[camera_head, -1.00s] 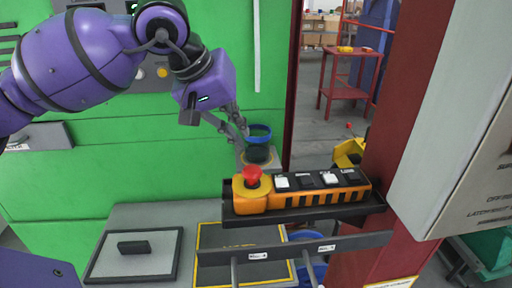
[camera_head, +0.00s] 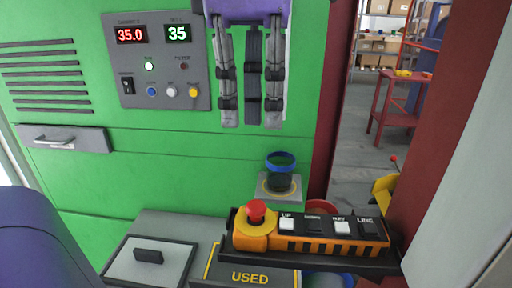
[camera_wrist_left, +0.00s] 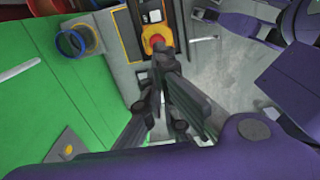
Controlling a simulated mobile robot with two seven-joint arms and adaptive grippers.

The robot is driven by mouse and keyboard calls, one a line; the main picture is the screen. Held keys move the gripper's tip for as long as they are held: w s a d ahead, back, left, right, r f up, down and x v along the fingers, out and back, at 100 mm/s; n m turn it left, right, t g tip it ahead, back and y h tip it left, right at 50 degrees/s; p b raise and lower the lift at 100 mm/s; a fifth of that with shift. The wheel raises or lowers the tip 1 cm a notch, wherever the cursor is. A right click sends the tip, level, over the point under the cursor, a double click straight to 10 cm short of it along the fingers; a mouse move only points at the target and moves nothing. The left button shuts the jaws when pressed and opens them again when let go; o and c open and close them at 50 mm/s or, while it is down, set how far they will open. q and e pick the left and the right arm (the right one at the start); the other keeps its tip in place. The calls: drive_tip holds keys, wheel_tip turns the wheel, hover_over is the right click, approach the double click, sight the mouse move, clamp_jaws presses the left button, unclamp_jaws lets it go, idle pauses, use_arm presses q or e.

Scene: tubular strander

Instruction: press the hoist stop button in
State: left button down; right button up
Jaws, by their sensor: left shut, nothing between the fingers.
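The hoist stop button is a red mushroom head (camera_head: 257,210) on a yellow housing at the left end of the orange control box (camera_head: 318,236). In the left wrist view the red button (camera_wrist_left: 157,41) shows just beyond the fingers. I cannot tell how deep it sits. My left gripper (camera_head: 250,122) hangs fingers-down at the top of the head view, above and apart from the button. In the left wrist view its fingers (camera_wrist_left: 165,75) are shut and empty.
The control box has several labelled keys beside the button and rests on a black shelf (camera_head: 370,264). A blue ring (camera_head: 281,161) stands behind it. A green machine wall with a display panel (camera_head: 157,60) is behind. A red post (camera_head: 425,120) and grey cabinet (camera_head: 470,150) bound the right.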

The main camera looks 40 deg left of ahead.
sight(255, 206)
use_arm(q)
wheel_tip(255, 206, down, 13)
drive_tip(key=shift+w+d+f+p, duration=0.1)
drive_tip(key=shift+w+d+p, duration=0.05)
drive_tip(key=shift+p, duration=0.15)
